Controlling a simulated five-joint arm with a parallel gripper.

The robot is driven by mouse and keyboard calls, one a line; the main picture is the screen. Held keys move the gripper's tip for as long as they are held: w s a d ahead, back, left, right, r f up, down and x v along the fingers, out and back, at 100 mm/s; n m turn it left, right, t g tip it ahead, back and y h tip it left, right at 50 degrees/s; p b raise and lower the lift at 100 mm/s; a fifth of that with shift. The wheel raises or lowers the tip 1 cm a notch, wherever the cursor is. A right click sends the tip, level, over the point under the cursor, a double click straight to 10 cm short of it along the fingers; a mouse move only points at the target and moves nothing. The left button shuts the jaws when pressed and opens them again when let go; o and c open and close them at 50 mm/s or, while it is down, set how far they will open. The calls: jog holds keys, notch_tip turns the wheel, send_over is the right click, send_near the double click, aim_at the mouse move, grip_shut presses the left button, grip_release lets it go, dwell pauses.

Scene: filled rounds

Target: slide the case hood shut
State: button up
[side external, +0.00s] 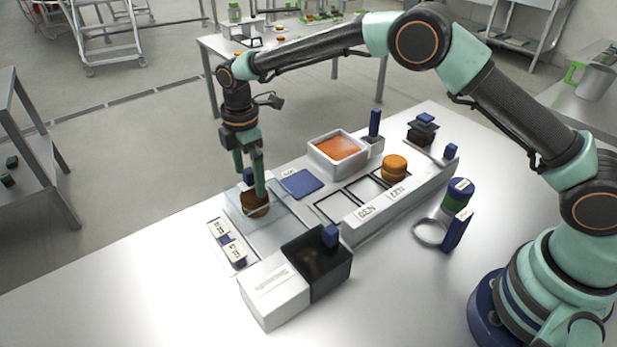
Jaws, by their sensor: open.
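A low clear case (278,222) stands at the left of the white table, with a brown round (254,204) showing in it. I cannot tell its hood from the other clear panes, or how far it is open. A blue knob (248,176) shows at the far side of the case. My gripper (250,183) is open and points down over the case, its fingers on either side of the blue knob in this view. Whether a finger touches the knob or the round is not clear.
In front stand a white box (273,291) and an open dark bin (318,270) with a blue tab. To the right are a blue pad (301,184), a tray of orange filling (338,148), a slotted rack (400,205) with an orange-brown round (394,168), and a ring tool (431,234).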

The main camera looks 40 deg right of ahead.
jog(key=shift+s+a+f, duration=0.15)
jog(key=shift+s+f, duration=0.1)
jog(key=shift+f, duration=0.15)
jog(key=shift+w+r, duration=0.15)
jog(key=shift+r, duration=3.5)
jog(key=shift+d, duration=0.2)
jog(key=s+d+r+m+t, duration=0.1)
jog(key=s+d+r+m, duration=0.3)
jog(key=d+r, duration=0.25)
jog(key=s+d+r+m+t, duration=0.1)
jog(key=s+d+r+m, duration=0.35)
jog(key=r, duration=0.25)
jog(key=s+d+f+m+t, duration=0.1)
jog(key=s+d+m, duration=0.3)
jog(key=s, duration=0.3)
jog(key=s+d+f+m+t, duration=0.1)
jog(key=s+d+m+t, duration=0.1)
jog(key=s+d+m, duration=0.3)
jog(key=shift+s+d, duration=0.45)
jog(key=shift+s, duration=0.65)
jog(key=shift+r+m, duration=0.1)
jog(key=shift+m, duration=0.15)
